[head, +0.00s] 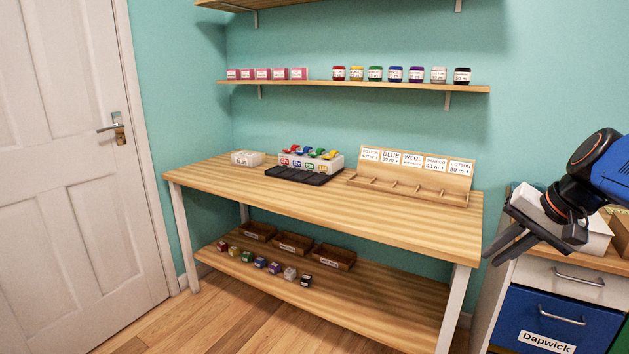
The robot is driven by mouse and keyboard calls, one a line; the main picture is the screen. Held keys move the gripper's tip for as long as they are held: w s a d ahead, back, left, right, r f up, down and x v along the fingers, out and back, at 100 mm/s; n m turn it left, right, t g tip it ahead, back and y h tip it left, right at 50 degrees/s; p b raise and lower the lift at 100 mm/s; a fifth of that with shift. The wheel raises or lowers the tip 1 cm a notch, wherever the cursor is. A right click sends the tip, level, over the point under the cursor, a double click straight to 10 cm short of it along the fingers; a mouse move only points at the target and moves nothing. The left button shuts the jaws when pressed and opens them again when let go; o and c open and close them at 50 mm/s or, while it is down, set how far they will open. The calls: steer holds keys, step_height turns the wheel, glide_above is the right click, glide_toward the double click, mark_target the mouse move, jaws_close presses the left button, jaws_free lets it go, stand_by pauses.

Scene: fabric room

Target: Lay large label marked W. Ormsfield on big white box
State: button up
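My gripper (492,258) is at the right of the head view, dark, with its fingers pointing down and left beside the drawer cabinet. Whether its fingers are apart or together is not clear, and I see nothing certain between them. A white box (598,238) stands on the cabinet top at the right, largely hidden behind my gripper and arm. I cannot tell whether it is the big white box. No label reading W. Ormsfield can be made out.
The drawer cabinet has a blue drawer marked Dapwick (547,341). The wooden table (340,215) holds a wooden label rack (420,180), a black tray (303,175) and small white containers. Its front is clear. A shelf (350,86) with jars hangs above; a white door (70,180) is at left.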

steer(key=s+a+f+n+h, duration=0.2)
steer(key=s+a+f+n, duration=0.5)
steer(key=s+f, duration=0.6)
steer(key=shift+s+a+n+g+h, duration=0.3)
steer(key=shift+s+a, duration=0.2)
steer(key=shift+a, duration=0.7)
